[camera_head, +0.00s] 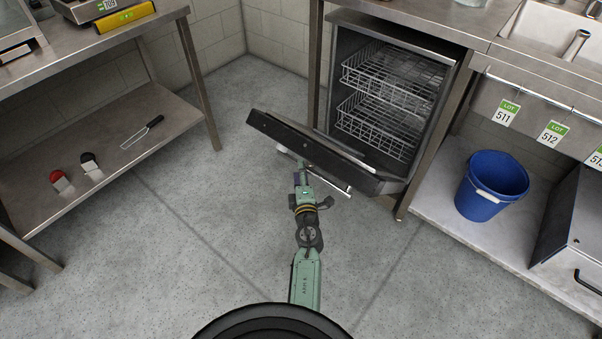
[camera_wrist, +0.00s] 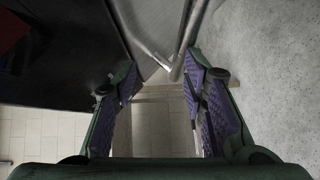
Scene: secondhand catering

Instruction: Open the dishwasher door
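The dishwasher (camera_head: 460,75) stands under the steel counter, with two wire racks (camera_head: 385,95) showing inside. Its door (camera_head: 300,140) is partly open, tilted outward and down from its lower edge. The door's bar handle (camera_head: 340,189) runs along its outer side, partly hidden by my arm. My gripper (camera_head: 302,170) is at the outer side of the door, by the handle. In the wrist view my gripper (camera_wrist: 162,85) has its purple-padded fingers wide apart. The metal handle (camera_wrist: 177,65) shows between and beyond the fingertips; I cannot tell if they touch it.
A steel table (camera_head: 165,110) with a lower shelf stands at the left. A blue bucket (camera_head: 492,185) sits on the low shelf at the right, below the sink (camera_head: 550,25). A counter leg (camera_head: 425,150) stands beside the dishwasher. The floor (camera_head: 200,240) in front is clear.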

